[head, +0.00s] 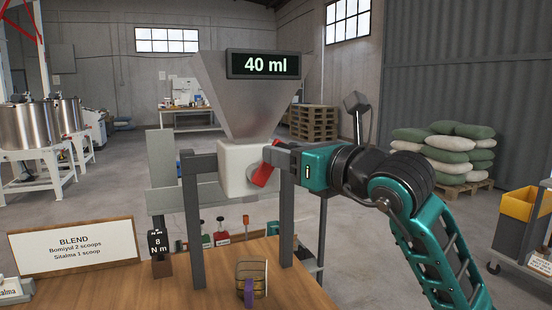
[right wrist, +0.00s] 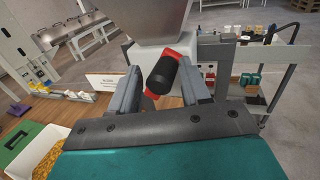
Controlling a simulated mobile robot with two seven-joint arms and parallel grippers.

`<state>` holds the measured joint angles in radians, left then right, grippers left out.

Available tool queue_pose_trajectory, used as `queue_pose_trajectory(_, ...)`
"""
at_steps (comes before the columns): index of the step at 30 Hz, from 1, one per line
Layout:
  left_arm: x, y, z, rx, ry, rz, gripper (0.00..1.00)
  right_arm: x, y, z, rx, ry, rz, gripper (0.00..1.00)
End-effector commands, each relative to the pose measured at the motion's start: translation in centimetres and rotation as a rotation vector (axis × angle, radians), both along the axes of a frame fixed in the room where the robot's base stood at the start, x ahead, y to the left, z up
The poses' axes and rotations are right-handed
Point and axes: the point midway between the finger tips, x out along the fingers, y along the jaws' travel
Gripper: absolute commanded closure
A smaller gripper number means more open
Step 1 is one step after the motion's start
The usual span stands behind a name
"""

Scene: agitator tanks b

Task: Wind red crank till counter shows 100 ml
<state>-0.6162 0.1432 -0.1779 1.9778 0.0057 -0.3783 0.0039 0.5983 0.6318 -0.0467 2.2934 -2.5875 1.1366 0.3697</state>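The counter (head: 264,65) on the metal hopper (head: 232,98) reads 40 ml. Below the hopper is a white block (head: 238,172) with the red crank (head: 263,174) on its side. In the right wrist view the red crank arm (right wrist: 170,53) sits tilted and carries a black handle (right wrist: 161,75). My right gripper (head: 279,158) is at the crank in the head view. In the right wrist view the fingers of my right gripper (right wrist: 162,82) stand apart on either side of the handle, with gaps visible. My left gripper is not in view.
Grey posts (head: 193,220) frame the block on the wooden table (head: 190,285). A BLEND sign (head: 74,246), an "8 N m" tag (head: 157,243) and a small purple-marked item (head: 250,284) stand there. A yellow bin cart (head: 520,225) is at right.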

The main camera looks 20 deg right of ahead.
Motion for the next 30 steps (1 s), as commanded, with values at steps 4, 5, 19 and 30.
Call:
queue_pose_trajectory(4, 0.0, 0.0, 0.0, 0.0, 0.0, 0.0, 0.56, 0.0, 0.1, 0.0, 0.0, 0.001, 0.004, 0.7)
queue_pose_trajectory(5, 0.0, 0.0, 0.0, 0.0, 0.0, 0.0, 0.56, 0.0, 0.1, 0.0, 0.0, 0.001, 0.004, 0.73)
queue_pose_trajectory(19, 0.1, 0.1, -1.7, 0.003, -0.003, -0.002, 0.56, -0.1, 0.0, -1.0, 0.09, -0.003, 0.01, 0.92)
queue_pose_trajectory(30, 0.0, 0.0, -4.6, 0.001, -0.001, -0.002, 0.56, -0.1, -1.0, -2.2, 0.34, -0.011, 0.013, 0.91)
